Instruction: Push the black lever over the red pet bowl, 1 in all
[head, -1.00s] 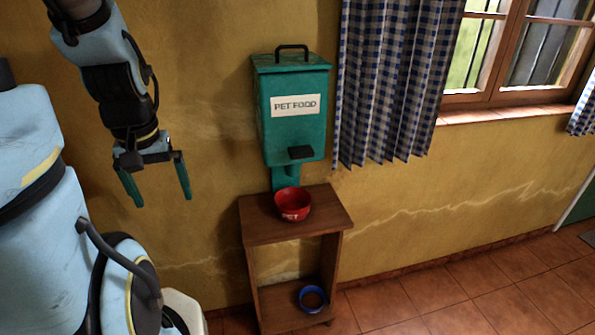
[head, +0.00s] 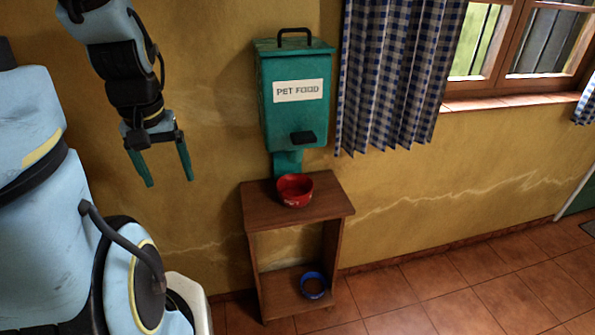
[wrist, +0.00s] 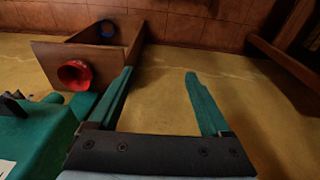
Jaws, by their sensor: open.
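The teal dispenser (head: 292,110), labelled PET FOOD, is on the yellow wall. Its black lever (head: 303,138) sticks out low on its front, above the red pet bowl (head: 295,190). The bowl stands on top of a small wooden stand (head: 330,200). My gripper (head: 168,183) is open and empty, pointing down, to the left of the dispenser and apart from it. In the wrist view my gripper's two green fingers (wrist: 163,85) are spread, with the red bowl (wrist: 75,75) and the dispenser (wrist: 35,140) at the left.
A blue bowl (head: 313,286) sits on the stand's lower shelf. A checked curtain (head: 395,80) hangs just right of the dispenser, beside a window (head: 520,50). The tiled floor (head: 450,300) at the right is clear.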

